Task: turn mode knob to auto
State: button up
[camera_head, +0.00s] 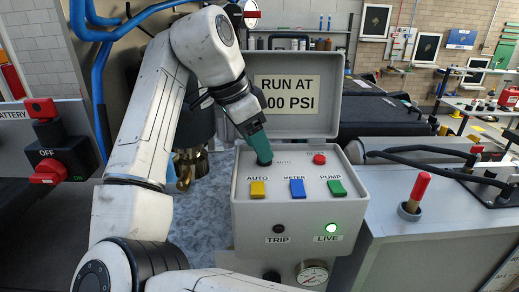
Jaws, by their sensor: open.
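The mode knob (264,161) is a small dark knob at the upper left of the grey control box top, beside a small "AUTO" label. My gripper (262,150), with green fingers, points down at the knob from above and covers most of it. The fingers are open around or against the knob; I cannot tell whether they touch it. The control box (300,212) has its lid up, with a sign (287,93) reading "RUN AT" and "00 PSI", its first part hidden by my arm.
Below the knob are yellow (258,188), blue (297,187) and green (337,187) switches. A red button (319,159) is to the right. The green LIVE lamp (330,228) is lit. A red-handled lever (414,193) stands at right, a red OFF switch (49,172) at left.

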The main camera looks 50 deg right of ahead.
jog(key=shift+b+v, duration=0.35)
jog(key=shift+v, duration=2.3)
